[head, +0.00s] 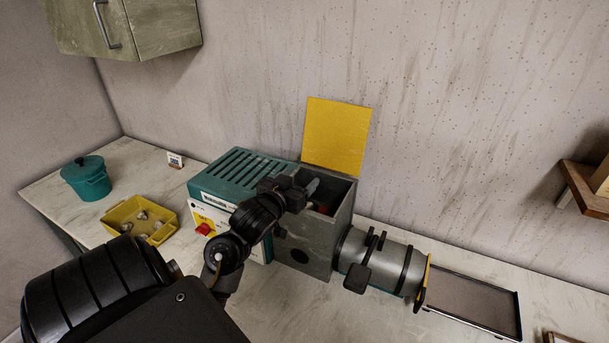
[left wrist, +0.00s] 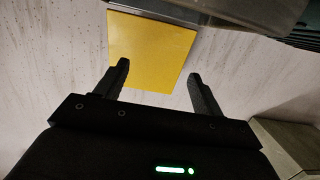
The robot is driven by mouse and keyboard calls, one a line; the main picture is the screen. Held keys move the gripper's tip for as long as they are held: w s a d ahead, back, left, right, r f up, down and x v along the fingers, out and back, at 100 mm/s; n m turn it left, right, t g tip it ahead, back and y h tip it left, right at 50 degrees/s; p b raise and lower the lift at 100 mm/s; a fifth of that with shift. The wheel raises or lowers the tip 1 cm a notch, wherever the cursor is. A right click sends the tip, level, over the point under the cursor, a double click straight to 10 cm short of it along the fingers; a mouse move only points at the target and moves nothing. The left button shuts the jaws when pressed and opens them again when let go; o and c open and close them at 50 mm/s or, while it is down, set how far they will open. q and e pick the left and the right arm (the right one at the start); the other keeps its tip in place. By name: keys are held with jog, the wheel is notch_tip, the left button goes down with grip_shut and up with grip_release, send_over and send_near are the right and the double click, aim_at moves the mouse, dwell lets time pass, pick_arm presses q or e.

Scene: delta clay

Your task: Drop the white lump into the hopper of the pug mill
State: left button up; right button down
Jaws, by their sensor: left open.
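The pug mill has a teal motor housing (head: 240,172), a grey hopper (head: 318,253) and a metal barrel (head: 385,262). The hopper's yellow lid (head: 337,135) stands open against the wall side; it also shows in the left wrist view (left wrist: 150,50). My left gripper (head: 309,187) is at the hopper's open top, over its left part. Its fingers are apart with nothing visible between them. Something red shows inside the hopper; the rest of the inside is dark or hidden. Small pale lumps (head: 142,215) lie in a yellow bin; I cannot tell whether one is the white lump. My right gripper is out of view.
The yellow bin (head: 117,218) and a lidded teal pot (head: 90,181) stand left of the mill. A small white card (head: 175,160) stands behind them. A dark-rimmed tray (head: 474,305) lies beyond the barrel's end. A wall cabinet (head: 125,25) and a wooden shelf (head: 585,192) hang at the sides.

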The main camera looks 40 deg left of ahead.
pick_arm(q)
jog(key=p+v, duration=0.2)
jog(key=v, duration=0.4)
jog(key=shift+f, duration=0.1)
dwell(0.5)
